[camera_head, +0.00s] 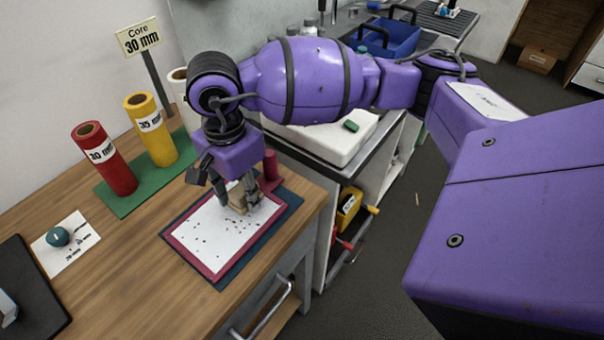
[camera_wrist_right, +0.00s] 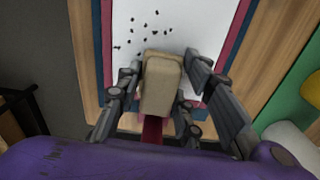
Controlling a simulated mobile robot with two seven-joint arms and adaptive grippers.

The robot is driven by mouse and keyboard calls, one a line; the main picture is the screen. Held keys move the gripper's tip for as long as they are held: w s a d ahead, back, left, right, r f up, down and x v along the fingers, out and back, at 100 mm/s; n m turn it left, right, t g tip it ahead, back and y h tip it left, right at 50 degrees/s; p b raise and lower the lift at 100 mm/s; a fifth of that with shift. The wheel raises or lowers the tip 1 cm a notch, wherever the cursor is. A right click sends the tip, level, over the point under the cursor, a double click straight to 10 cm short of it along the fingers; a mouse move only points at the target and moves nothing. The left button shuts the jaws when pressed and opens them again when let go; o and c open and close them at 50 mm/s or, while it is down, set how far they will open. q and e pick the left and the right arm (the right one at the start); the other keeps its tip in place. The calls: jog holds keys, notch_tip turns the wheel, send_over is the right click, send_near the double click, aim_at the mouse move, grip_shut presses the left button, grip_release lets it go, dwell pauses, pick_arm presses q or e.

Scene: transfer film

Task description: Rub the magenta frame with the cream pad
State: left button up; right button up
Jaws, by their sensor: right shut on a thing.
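The magenta frame (camera_head: 189,257) lies flat on a dark blue mat (camera_head: 216,285) on the wooden table, around a white panel with scattered black specks. Its edge also shows in the right wrist view (camera_wrist_right: 233,40). My right gripper (camera_head: 236,203) reaches down over the far right part of the panel. It is shut on the cream pad (camera_wrist_right: 160,85), which also shows in the head view (camera_head: 238,199). The pad is at or just above the panel; I cannot tell whether it touches. A magenta upright handle (camera_head: 270,165) stands at the frame's far end. My left gripper is out of view.
Red (camera_head: 104,160) and yellow (camera_head: 151,130) rolls stand on a green mat (camera_head: 127,206) behind the frame. A dark tray (camera_head: 30,295) lies at the near left. The table's right edge is close to the frame.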

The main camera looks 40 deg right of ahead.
jog(key=r, duration=0.2)
jog(key=a+r+p, duration=0.1)
jog(key=r, duration=0.1)
jog(key=shift+r, duration=0.2)
jog(key=shift+w+d+r+p, duration=0.15)
jog(key=shift+r+p, duration=0.1)
jog(key=shift+r, duration=0.3)
jog(key=shift+d+r+p, duration=0.1)
jog(key=shift+r+p, duration=0.1)
jog(key=shift+r, duration=0.35)
jog(key=shift+a+r+p, duration=0.1)
jog(key=shift+r+p, duration=0.25)
jog(key=shift+r, duration=0.45)
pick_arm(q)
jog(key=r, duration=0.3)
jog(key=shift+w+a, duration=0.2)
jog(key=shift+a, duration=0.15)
pick_arm(e)
jog(key=shift+f, duration=0.1)
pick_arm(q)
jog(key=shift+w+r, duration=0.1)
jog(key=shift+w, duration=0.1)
